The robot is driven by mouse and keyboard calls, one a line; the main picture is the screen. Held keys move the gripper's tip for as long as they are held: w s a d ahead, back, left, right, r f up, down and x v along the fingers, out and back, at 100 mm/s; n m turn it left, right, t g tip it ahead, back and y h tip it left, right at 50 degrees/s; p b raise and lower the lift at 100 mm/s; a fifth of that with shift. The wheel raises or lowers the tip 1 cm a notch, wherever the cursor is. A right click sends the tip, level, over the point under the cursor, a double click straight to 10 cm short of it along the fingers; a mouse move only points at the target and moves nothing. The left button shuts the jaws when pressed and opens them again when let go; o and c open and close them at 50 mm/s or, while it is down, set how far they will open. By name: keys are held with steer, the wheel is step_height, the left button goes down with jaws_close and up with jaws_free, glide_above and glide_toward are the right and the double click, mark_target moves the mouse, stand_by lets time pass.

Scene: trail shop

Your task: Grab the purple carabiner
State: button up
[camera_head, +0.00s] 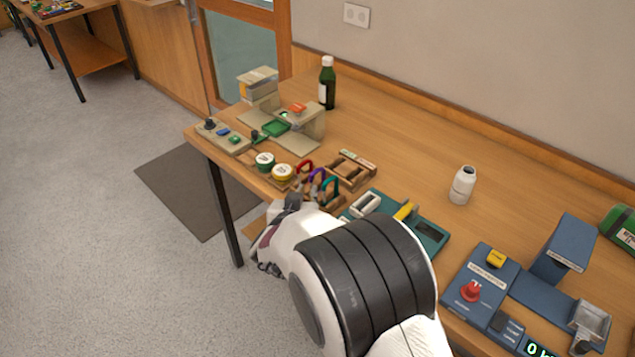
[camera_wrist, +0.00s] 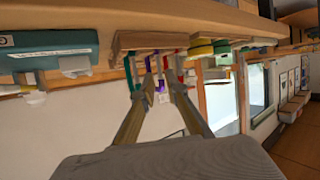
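The purple carabiner (camera_head: 317,176) hangs on a small wooden rack near the table's front edge, between a red carabiner (camera_head: 303,167) and a teal carabiner (camera_head: 331,186). In the wrist view the purple carabiner (camera_wrist: 149,88) shows between the two fingers of my gripper (camera_wrist: 156,88). The fingers are spread apart, and I see no contact with the purple carabiner. The teal carabiner (camera_wrist: 129,72) shows left of it and the red one (camera_wrist: 180,65) right of it. In the head view my arm hides most of the gripper and fingers.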

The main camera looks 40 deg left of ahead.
mark_target(311, 186)
steer(key=shift+w+a+f, duration=0.1)
steer(key=shift+w+a, duration=0.1)
steer(key=shift+w, duration=0.05)
steer(key=shift+w+f, duration=0.1)
steer(key=shift+x, duration=2.5)
steer(key=shift+f, duration=0.2)
jaws_close()
steer(key=shift+r, duration=0.15)
steer(key=shift+r, duration=4.9)
